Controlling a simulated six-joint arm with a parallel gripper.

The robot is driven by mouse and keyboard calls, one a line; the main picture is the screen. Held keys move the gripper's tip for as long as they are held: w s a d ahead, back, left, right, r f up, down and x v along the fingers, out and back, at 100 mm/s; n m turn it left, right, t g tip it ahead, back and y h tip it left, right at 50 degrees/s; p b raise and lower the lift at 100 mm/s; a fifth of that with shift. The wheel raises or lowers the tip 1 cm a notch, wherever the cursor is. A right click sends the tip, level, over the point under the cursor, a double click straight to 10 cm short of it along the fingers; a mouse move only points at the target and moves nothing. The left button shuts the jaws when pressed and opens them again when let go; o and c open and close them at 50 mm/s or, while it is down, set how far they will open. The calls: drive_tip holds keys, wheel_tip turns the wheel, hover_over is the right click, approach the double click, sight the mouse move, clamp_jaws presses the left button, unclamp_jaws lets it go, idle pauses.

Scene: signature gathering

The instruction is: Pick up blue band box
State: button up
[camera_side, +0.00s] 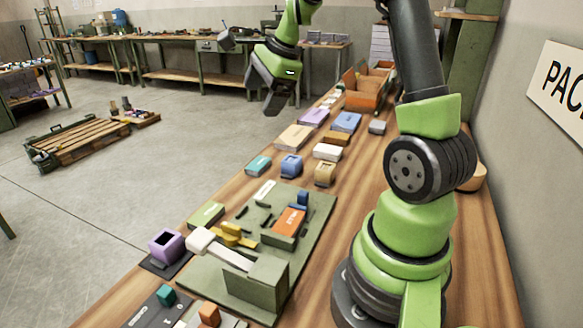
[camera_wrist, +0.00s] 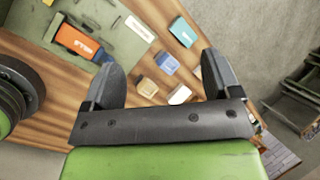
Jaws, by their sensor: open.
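The blue band box (camera_side: 291,166) is a small blue block with a paler band, standing on the wooden bench among other small boxes. It also shows in the wrist view (camera_wrist: 167,63), between my fingers in the picture but well below them. My gripper (camera_side: 273,103) hangs high above the bench edge, apart from every box. In the wrist view its two dark fingers (camera_wrist: 160,59) are spread wide with nothing between them.
A tan banded box (camera_side: 325,174) stands close to the right of the blue one, a white box (camera_side: 327,152) behind it, and a teal box (camera_side: 258,166) to its left. A green board (camera_side: 205,280) with fixtures lies in front. An orange-brown bin (camera_side: 366,101) stands farther back.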

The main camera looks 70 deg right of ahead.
drive_tip(key=d+f+m, duration=0.6)
drive_tip(key=d+f, duration=0.1)
drive_tip(key=d, duration=0.2)
drive_tip(key=m, duration=0.5)
approach(292, 159)
drive_tip(key=w, duration=0.1)
drive_tip(key=shift+g, duration=0.4)
drive_tip(key=x, duration=0.4)
drive_tip(key=shift+f, duration=0.2)
drive_tip(key=shift+x, duration=2.95)
drive_tip(key=c, duration=1)
drive_tip(key=shift+c, duration=0.2)
